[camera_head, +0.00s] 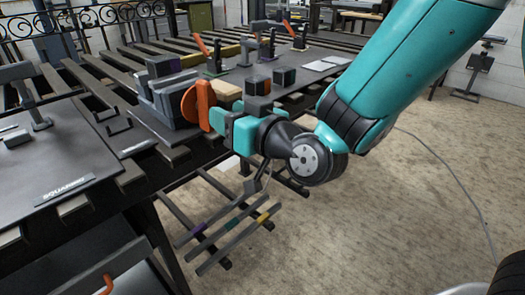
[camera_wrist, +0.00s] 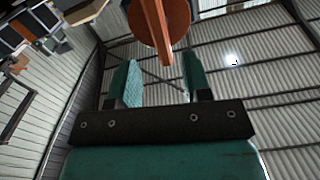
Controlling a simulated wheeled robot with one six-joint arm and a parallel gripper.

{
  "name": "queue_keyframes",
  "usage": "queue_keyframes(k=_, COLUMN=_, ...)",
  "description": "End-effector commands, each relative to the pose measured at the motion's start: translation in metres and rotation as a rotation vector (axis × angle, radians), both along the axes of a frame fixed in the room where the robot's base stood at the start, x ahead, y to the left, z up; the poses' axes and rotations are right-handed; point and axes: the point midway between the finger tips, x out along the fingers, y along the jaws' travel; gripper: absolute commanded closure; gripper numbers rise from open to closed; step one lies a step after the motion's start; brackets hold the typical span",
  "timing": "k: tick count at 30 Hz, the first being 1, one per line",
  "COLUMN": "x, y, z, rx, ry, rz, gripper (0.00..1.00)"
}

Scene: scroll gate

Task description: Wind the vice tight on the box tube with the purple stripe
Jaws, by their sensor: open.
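A grey vice (camera_head: 165,98) stands on the dark bench, with an orange handwheel (camera_head: 197,105) on its near side. My gripper (camera_head: 222,124) is beside the handwheel. In the wrist view, the handwheel's round disc (camera_wrist: 172,22) and an orange bar (camera_wrist: 154,52) show beyond my gripper (camera_wrist: 160,85). Its two teal fingers stand apart, and the bar's lower end reaches toward the gap between them; I cannot tell whether they touch. A box tube with a purple stripe (camera_head: 199,228) lies low beside the bench. A purple-marked block (camera_head: 160,66) shows at the vice's top; its link to a tube is unclear.
Tubes with a green stripe (camera_head: 231,222) and a yellow stripe (camera_head: 263,216) lie beside the purple one. Open floor (camera_head: 370,225) lies to the right.

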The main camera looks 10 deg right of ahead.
Motion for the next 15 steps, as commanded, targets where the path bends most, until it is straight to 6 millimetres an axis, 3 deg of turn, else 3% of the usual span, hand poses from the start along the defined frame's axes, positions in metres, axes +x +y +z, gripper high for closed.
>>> queue_keyframes(k=3, x=-0.021, y=-0.015, z=-0.006, rx=0.002, ry=-0.005, rz=-0.002, gripper=0.55)
queue_keyframes(k=8, x=-0.03, y=-0.013, z=-0.007, rx=-0.005, ry=-0.014, rz=0.027, gripper=0.55)
queue_keyframes(k=15, x=-0.043, y=-0.028, z=-0.007, rx=0.001, ry=-0.008, rz=0.003, gripper=0.55)
